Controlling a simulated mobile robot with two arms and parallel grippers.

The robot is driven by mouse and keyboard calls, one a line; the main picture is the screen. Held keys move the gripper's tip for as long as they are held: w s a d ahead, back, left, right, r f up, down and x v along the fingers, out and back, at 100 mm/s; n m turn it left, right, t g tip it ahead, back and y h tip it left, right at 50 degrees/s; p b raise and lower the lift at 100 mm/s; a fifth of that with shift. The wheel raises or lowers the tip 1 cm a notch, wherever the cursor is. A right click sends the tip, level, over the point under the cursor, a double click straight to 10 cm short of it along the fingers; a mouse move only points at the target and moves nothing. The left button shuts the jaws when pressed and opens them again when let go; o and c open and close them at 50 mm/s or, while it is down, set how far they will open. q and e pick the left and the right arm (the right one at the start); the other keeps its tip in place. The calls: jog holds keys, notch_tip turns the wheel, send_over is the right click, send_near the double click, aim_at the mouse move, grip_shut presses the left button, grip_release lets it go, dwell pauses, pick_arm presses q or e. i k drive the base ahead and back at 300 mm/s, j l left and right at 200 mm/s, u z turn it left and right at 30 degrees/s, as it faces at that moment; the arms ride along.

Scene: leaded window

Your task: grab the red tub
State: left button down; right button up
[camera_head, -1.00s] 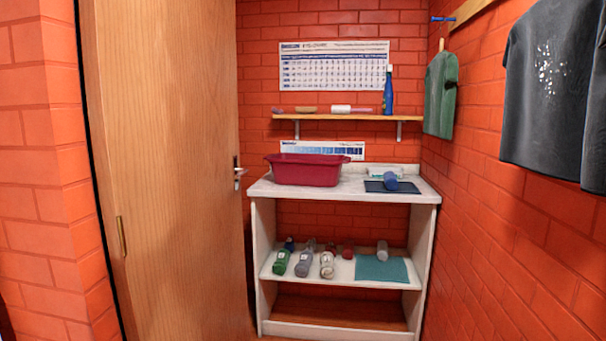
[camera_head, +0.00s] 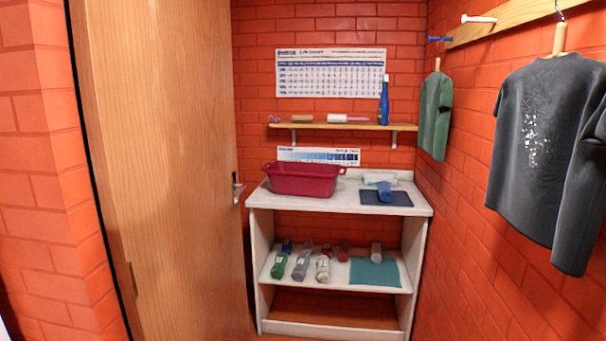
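The red tub (camera_head: 302,181) is a dark red, open-topped plastic basin. It stands upright on the left part of the white shelf unit's top (camera_head: 335,203), near the back wall. Its inside is mostly hidden by its front wall. Neither of my grippers shows in the head view, and nothing touches the tub.
A wooden door (camera_head: 160,170) stands at the left. A dark mat (camera_head: 386,198) with a blue item (camera_head: 384,191) lies right of the tub. Bottles (camera_head: 301,265) and a teal cloth (camera_head: 375,272) lie below. A wall shelf (camera_head: 345,126) hangs above. Shirts (camera_head: 545,150) hang at the right.

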aim_at(312, 179)
jog(key=i+l+u, duration=0.15)
jog(key=i, duration=0.4)
jog(key=i+l+u, duration=0.1)
jog(key=i, duration=0.4)
jog(key=i+l+u, duration=0.15)
jog(key=i+l, duration=0.15)
jog(key=i, duration=0.2)
